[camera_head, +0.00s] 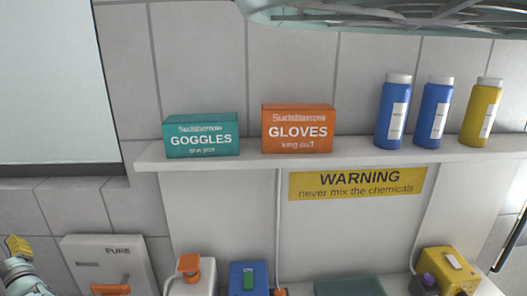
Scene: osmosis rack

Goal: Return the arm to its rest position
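My gripper cannot be made out in the head view. A pale rounded part (22,279) with a ribbed yellow piece (17,247) above it shows at the lower left edge, cut off by the frame. I cannot tell whether it belongs to my arm. No fingertips show, so what the gripper holds, if anything, is hidden.
A wall shelf (345,153) holds a teal goggles box (201,148), an orange gloves box (298,131), two blue bottles (391,125) and a yellow bottle (482,127). Below are a warning sign (357,184), a white PURE panel (105,258) and containers, including a yellow one (449,265).

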